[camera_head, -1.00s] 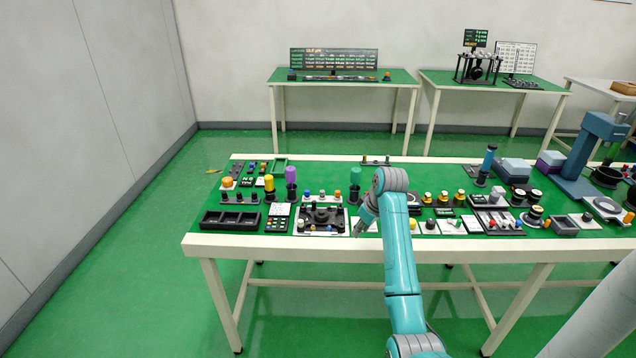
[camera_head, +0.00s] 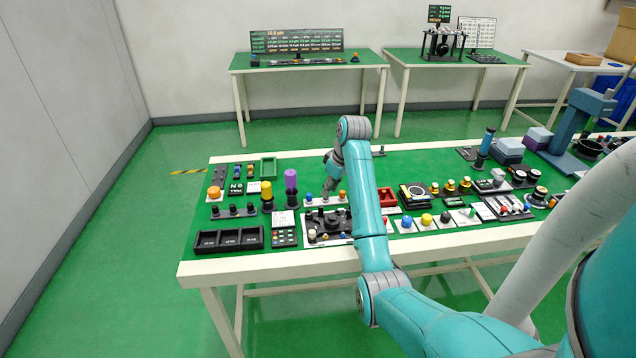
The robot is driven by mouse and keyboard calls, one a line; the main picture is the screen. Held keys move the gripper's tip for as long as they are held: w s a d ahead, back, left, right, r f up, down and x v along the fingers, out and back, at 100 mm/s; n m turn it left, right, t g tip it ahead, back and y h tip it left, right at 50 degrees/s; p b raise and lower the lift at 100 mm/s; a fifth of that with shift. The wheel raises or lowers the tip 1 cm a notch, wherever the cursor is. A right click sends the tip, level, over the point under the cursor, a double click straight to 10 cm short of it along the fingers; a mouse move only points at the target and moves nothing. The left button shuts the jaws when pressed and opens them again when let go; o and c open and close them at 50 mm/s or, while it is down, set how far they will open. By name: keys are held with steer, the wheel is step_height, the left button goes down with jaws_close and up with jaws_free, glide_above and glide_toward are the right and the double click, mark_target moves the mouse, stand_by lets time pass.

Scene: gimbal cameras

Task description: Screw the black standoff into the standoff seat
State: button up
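My gripper (camera_head: 327,193) is small and points down over a row of small coloured knobs behind a black fixture plate (camera_head: 327,224). Whether its fingers are open or hold anything is too small to tell. I cannot pick out the black standoff for certain. Several small black pegs stand on a black strip (camera_head: 233,211) at the left of the table, well left of my gripper. The black fixture plate carries small black posts, but I cannot tell whether one is the standoff seat.
A black three-compartment tray (camera_head: 230,249) lies at the front left. Yellow (camera_head: 267,191) and purple (camera_head: 290,181) upright cylinders stand left of my gripper. A red bin (camera_head: 387,198) and coloured knobs are to the right. A green tray (camera_head: 268,164) is behind; bare tabletop lies at the back middle.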

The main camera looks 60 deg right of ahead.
mark_target(322, 207)
steer(key=x, duration=1)
steer(key=shift+w+f, duration=0.1)
steer(key=shift+f, duration=0.15)
jaws_close()
